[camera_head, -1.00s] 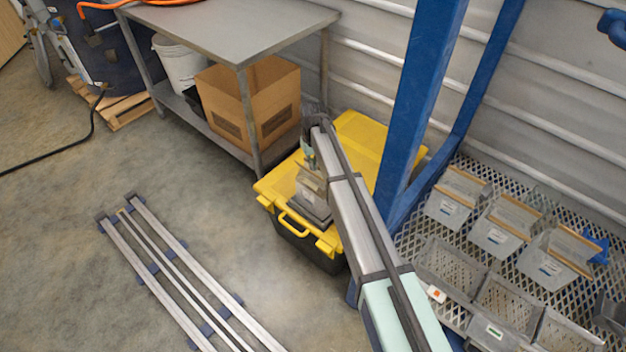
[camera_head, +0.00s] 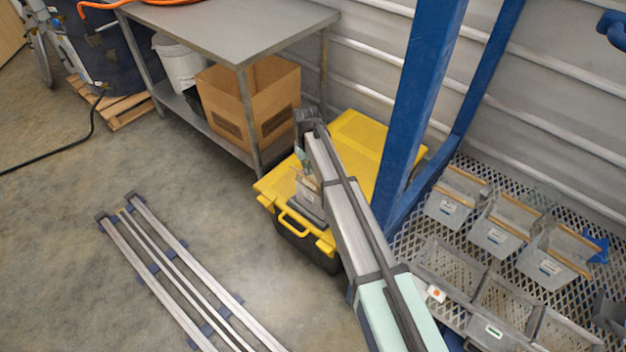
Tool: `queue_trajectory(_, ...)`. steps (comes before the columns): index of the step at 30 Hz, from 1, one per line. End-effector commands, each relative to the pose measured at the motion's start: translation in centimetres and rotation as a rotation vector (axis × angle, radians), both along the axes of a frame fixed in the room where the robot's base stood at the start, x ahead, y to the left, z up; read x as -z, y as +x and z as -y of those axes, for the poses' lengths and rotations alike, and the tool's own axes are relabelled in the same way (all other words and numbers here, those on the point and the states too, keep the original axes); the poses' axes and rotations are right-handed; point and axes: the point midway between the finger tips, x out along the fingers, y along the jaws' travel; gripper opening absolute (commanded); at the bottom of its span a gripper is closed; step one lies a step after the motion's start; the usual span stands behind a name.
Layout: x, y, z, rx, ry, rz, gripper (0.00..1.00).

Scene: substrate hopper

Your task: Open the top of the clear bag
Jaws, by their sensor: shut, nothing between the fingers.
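The clear bag (camera_head: 309,195) stands on a dark grey base on the yellow lid of a black tote (camera_head: 276,186). It has a pale label and a tan strip near its top. My arm comes up from the lower right and hides the bag's right side. My gripper (camera_head: 303,161) points down just above the bag's top, at its left side. It is small and partly hidden by my arm. It is shut with nothing held. I cannot tell whether the fingertips touch the bag, or how far its top is open.
A metal table (camera_head: 235,35) with a cardboard box (camera_head: 270,95) on its lower shelf stands behind the tote. A blue post (camera_head: 415,110) rises close to the right. Several bins (camera_head: 497,240) sit on a mesh rack at right. Metal rails (camera_head: 165,265) lie on the floor at left.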

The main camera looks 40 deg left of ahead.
Motion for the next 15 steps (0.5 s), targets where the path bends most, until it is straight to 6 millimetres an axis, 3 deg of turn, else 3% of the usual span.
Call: queue_trajectory(15,0.5,-2.0,0.0,-0.001,0.000,0.000,0.00)
